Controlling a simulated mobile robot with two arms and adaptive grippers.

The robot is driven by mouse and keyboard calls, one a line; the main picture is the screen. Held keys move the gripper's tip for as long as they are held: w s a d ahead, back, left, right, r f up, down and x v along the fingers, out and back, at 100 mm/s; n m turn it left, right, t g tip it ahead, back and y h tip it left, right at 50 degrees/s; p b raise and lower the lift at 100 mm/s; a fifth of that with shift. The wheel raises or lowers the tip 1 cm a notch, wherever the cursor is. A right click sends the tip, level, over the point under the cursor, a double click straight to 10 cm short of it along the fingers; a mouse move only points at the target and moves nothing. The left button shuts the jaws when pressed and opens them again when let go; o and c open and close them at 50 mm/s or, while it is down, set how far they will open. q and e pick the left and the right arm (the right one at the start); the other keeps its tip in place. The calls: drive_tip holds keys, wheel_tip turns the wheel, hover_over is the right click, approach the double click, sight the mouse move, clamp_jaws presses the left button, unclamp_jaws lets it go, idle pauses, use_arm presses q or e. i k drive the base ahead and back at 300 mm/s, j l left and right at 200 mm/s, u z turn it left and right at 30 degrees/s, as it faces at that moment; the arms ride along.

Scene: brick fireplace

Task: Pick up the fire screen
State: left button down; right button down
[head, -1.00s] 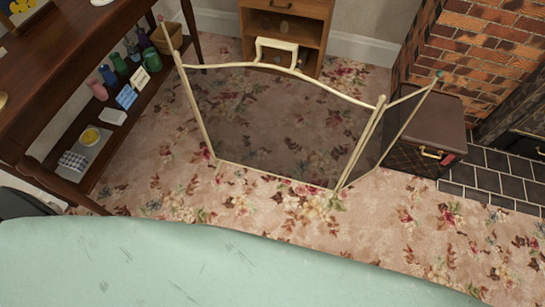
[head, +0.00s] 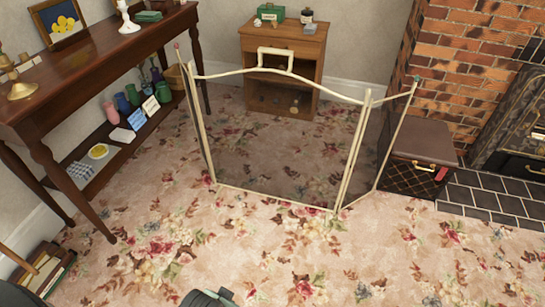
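The fire screen (head: 285,150) stands upright on the floral carpet in the middle of the head view. It has a cream frame, dark see-through mesh and folding side panels. A cream handle (head: 275,52) rises from the middle of its top rail. Its right side panel (head: 375,150) angles back beside a brown case. Its left side panel (head: 194,115) is seen nearly edge-on.
A wooden cabinet (head: 283,45) stands behind the screen. A dark side table (head: 110,58) with bottles on its lower shelf is at left. A brown patterned case (head: 424,155) and brick fireplace (head: 470,55) are at right. Carpet in front of the screen (head: 290,250) is largely clear.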

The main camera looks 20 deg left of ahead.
sight(276, 134)
drive_tip(key=i+j, duration=0.2)
drive_tip(key=j, duration=0.15)
drive_tip(key=i+j, duration=0.45)
drive_tip(key=j, duration=0.2)
